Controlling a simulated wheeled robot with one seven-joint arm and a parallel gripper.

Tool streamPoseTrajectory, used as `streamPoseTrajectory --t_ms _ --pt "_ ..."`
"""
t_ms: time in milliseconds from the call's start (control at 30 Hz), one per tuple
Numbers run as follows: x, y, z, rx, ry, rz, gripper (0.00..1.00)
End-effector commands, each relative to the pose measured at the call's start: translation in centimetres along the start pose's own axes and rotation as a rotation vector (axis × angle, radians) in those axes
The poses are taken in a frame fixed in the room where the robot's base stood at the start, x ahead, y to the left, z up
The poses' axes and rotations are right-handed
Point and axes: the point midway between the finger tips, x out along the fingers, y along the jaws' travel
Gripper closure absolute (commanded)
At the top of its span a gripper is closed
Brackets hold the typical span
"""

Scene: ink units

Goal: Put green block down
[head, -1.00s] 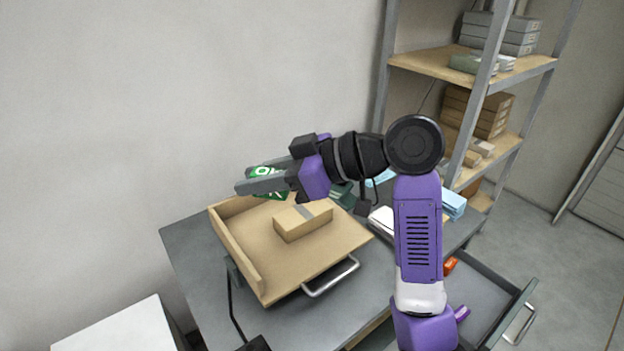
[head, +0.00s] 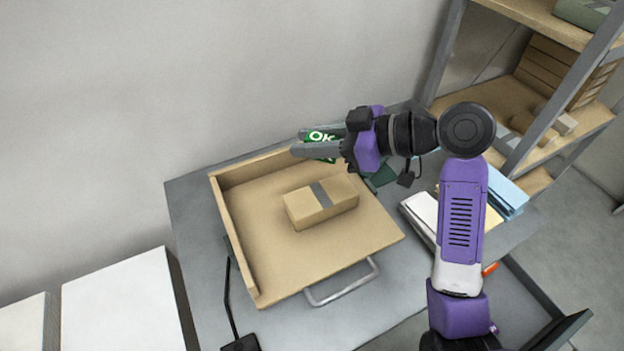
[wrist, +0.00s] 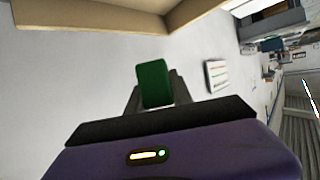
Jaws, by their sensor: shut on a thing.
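My gripper (head: 318,143) is shut on the green block (head: 322,137), which shows white "OK" lettering in the head view. It holds the block at the back right of a wooden tray (head: 260,255) on the grey table. In the wrist view the green block (wrist: 153,82) sits upright between the two fingers. A cardboard box (head: 320,203) with a grey band lies in the tray. The head view does not clearly show how high the block is above what lies under it.
The grey table (head: 190,215) has bare room left of the tray. Light blue and white stacks (head: 505,195) lie at its right. A shelf rack (head: 500,100) stands at the back right, an open drawer (head: 540,300) at the lower right, and a white cabinet (head: 120,300) at the left.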

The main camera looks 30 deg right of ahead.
Motion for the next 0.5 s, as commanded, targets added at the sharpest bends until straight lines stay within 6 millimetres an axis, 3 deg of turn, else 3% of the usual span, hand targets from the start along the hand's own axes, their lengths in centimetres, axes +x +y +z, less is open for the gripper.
streamPoseTrajectory --t_ms 200,500 --pt "1.9 0.0 4.7 0.005 -0.001 -0.001 1.00" --pt "3.0 0.0 7.2 0.002 -0.001 0.000 1.00"
